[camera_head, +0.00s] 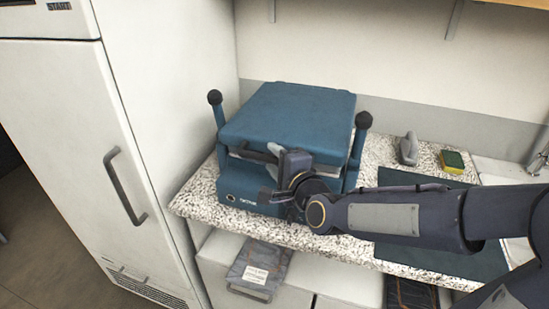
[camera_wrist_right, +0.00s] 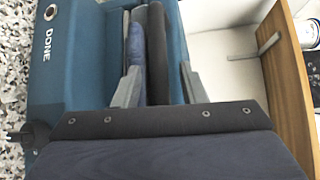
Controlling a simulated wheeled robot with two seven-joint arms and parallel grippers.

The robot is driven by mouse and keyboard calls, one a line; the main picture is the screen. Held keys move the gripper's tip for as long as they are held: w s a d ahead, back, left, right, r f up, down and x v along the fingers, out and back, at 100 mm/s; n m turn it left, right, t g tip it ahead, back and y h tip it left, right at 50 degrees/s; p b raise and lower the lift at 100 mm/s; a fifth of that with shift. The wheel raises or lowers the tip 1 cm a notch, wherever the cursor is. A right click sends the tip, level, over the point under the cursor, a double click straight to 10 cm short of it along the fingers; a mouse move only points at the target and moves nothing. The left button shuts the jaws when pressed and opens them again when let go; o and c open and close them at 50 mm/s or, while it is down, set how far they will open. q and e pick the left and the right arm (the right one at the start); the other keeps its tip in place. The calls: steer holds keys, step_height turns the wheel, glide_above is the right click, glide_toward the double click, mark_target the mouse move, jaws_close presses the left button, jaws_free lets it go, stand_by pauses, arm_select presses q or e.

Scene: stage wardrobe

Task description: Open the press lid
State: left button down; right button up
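The press (camera_head: 250,185) is a blue box on a speckled counter, with its thick blue lid (camera_head: 290,115) lying down over the base. A narrow, paler band shows between lid and base. A dark handle bar (camera_head: 258,156) runs along the lid's front; it also shows in the right wrist view (camera_wrist_right: 157,50). My right gripper (camera_head: 276,170) is at the press front, at the handle. In the right wrist view its grey fingers (camera_wrist_right: 160,85) are apart, with the bar between them and a gap on the right side. My arm hides the press's front right. My left gripper is not in view.
Black-knobbed posts (camera_head: 215,98) (camera_head: 363,120) stand at both sides of the press. A white cabinet (camera_head: 75,150) is close on the left. A grey iron-like object (camera_head: 409,149), a yellow-green sponge (camera_head: 452,161) and a dark mat (camera_head: 400,178) lie on the counter to the right.

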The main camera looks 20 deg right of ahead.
jaws_close()
stand_by(0.3)
